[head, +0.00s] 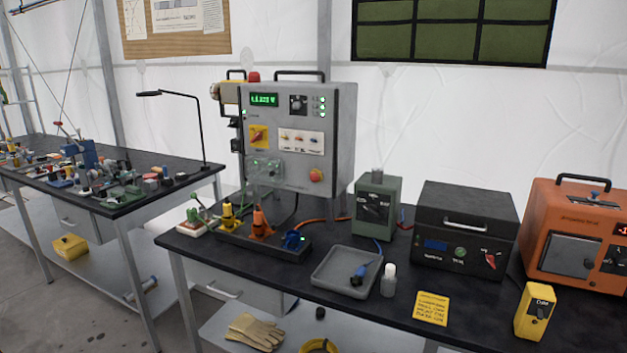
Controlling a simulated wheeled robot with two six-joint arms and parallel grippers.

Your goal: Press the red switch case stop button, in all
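The grey switch case (343,130) stands upright at the back of the dark workbench. A round red button (316,175) sits at the lower right of its front panel, with nothing in front of it. Whether the button is pressed in or out is too small to tell. A red rotary switch on a yellow plate (258,137) is at the panel's left. A green display (264,99) and several green lamps are lit. Neither of my grippers is in view.
In front of the case is a black rack (238,243) with yellow, orange and blue connectors. A grey tray (330,272), green box (376,205), black unit (464,240), orange unit (580,235) and yellow box (534,311) stand on the workbench (396,320). A cluttered table is at left.

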